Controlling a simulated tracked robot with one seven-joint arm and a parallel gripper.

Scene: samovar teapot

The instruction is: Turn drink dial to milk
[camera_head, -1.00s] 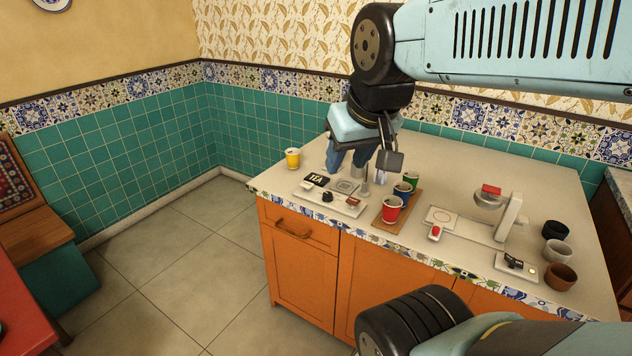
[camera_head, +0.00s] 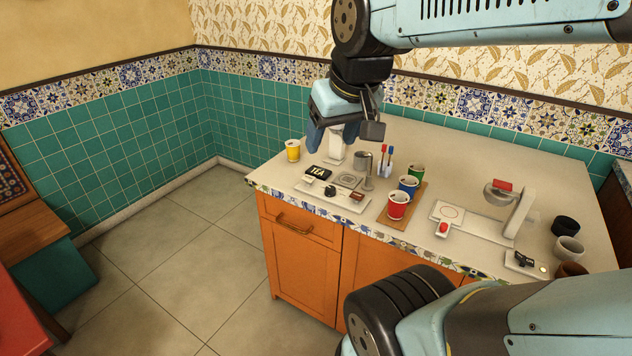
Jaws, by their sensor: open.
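A white tea station (camera_head: 345,201) lies near the left end of the counter, with a black TEA box (camera_head: 318,171) at its back left. A small black knob (camera_head: 330,190) sits on its front part. A second small black control (camera_head: 519,260) sits on a white panel (camera_head: 513,266) at the front right of the counter. I cannot read which is the drink dial or its setting. My gripper (camera_head: 332,135) is open, points down and is apart from both controls. It hangs above and behind the tea station, with no object seen between its fingers.
Red (camera_head: 398,204), blue (camera_head: 408,184) and green (camera_head: 416,172) cups stand on a brown board right of the tea station. A yellow cup (camera_head: 293,150) is at the far left. A white machine (camera_head: 515,212) and several bowls (camera_head: 568,249) stand to the right.

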